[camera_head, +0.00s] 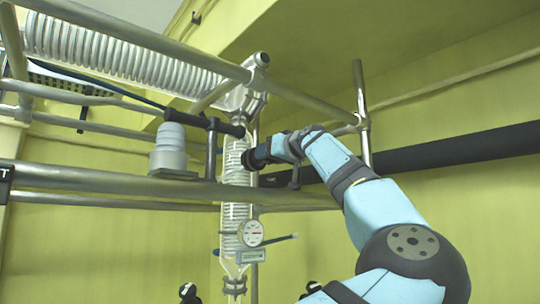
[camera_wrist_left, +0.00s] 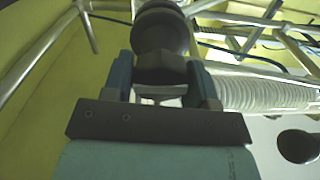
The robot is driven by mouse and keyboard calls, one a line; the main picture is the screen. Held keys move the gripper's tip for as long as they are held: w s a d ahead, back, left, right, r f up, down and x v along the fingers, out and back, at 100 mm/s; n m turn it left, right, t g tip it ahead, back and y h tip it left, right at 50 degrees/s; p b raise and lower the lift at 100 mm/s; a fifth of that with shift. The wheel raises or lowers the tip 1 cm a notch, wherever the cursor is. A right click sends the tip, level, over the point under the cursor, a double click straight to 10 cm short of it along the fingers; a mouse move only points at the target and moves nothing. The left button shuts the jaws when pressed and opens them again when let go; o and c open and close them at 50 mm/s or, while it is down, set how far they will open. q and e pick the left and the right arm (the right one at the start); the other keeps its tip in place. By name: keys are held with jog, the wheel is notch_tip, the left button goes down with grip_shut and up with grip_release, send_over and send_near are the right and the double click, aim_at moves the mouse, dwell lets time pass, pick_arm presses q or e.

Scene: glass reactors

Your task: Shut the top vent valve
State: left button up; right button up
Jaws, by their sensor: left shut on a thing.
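My left gripper (camera_head: 266,154) reaches in at the end of the blue arm from the lower right, beside the upright glass column. In the left wrist view, my left gripper (camera_wrist_left: 160,76) has its two fingers closed on either side of a dark, rounded valve knob (camera_wrist_left: 160,30). The same dark knob (camera_head: 249,160) shows in the head view at the column's right side, at the fingertips. Its exact turn angle and the valve body behind it are hidden. My right gripper is not in view.
Metal frame rails (camera_head: 120,182) run across the left, and an upright post (camera_head: 361,110) stands on the right. A coiled glass condenser (camera_head: 110,52) slopes across the top left. A gauge (camera_head: 251,233) sits low on the column.

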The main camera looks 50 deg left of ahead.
pick_arm(q)
jog(key=shift+r, duration=0.1)
jog(key=o, duration=0.9)
